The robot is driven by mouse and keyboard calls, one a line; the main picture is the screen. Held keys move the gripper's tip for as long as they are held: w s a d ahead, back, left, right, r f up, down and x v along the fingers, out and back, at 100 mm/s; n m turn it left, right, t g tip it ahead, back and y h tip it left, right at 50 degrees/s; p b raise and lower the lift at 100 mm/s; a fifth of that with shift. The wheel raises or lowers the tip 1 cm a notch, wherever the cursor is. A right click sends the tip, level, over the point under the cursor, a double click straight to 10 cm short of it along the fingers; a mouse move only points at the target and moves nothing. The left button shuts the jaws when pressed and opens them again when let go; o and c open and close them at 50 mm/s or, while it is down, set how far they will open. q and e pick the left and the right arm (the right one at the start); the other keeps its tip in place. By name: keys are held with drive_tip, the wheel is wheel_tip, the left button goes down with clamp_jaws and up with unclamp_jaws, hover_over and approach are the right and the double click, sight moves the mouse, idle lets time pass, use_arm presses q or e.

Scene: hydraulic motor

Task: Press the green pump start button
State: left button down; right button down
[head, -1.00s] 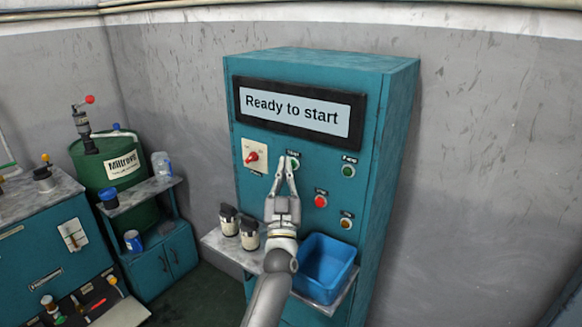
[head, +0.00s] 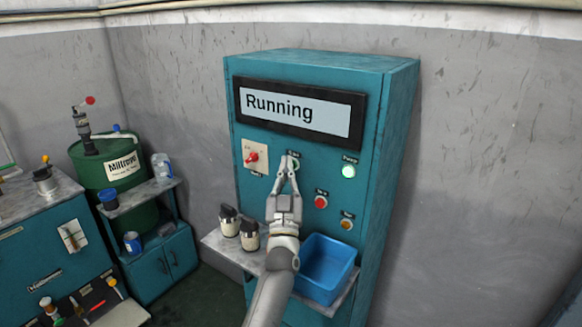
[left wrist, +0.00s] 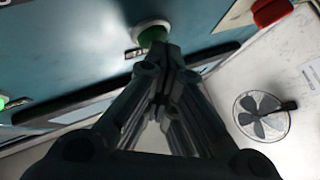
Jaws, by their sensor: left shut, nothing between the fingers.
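The teal control cabinet (head: 310,230) carries a display (head: 295,112) that reads "Running". The green start button (head: 295,164) is mostly hidden behind my fingertips in the head view. In the left wrist view the green button (left wrist: 152,36) sits in a pale ring. My left gripper (head: 288,160) is shut and empty, with its fingertips at the green button. In the left wrist view its fingertips (left wrist: 162,50) overlap the button's edge; contact looks likely but is partly hidden. The lamp (head: 348,171) labelled Pump glows bright green. My right gripper is not in view.
A red button (head: 321,202) and an amber one (head: 346,224) are at lower right. A blue bin (head: 325,262) and two dark-topped jars (head: 249,238) stand on the shelf below.

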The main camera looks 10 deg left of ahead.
use_arm(q)
drive_tip(key=shift+s+a+p, duration=0.25)
drive_tip(key=shift+s+p, duration=0.35)
drive_tip(key=shift+s, duration=0.15)
drive_tip(key=s+p, duration=0.1)
drive_tip(key=s+a+p, duration=0.1)
drive_tip(key=s, duration=0.1)
drive_tip(key=s+p, duration=0.1)
drive_tip(key=shift+s+a, duration=0.3)
drive_tip(key=shift+a, duration=0.05)
idle(0.6)
